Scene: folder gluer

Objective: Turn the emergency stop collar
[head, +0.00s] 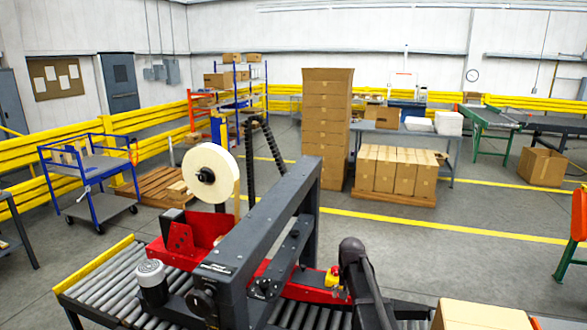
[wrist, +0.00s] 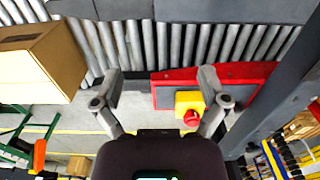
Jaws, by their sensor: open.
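The emergency stop is a yellow box (wrist: 187,101) with a red button (wrist: 191,118), mounted on a red machine panel (wrist: 165,98). In the wrist view it lies between my fingers, close beside the right one, which partly overlaps its edge. The collar cannot be told apart from the button at this size. My gripper (wrist: 160,82) is open and empty, its two grey fingers spread wide. In the head view the yellow box (head: 332,276) shows small on the red machine, just left of my dark arm. My fingers cannot be made out there.
A roller conveyor (head: 110,292) runs under the machine's dark frame (head: 262,225), which carries a tape roll (head: 211,173). In the wrist view a carton (wrist: 40,62) stands at the left and a dark beam (wrist: 285,85) slants close on the right.

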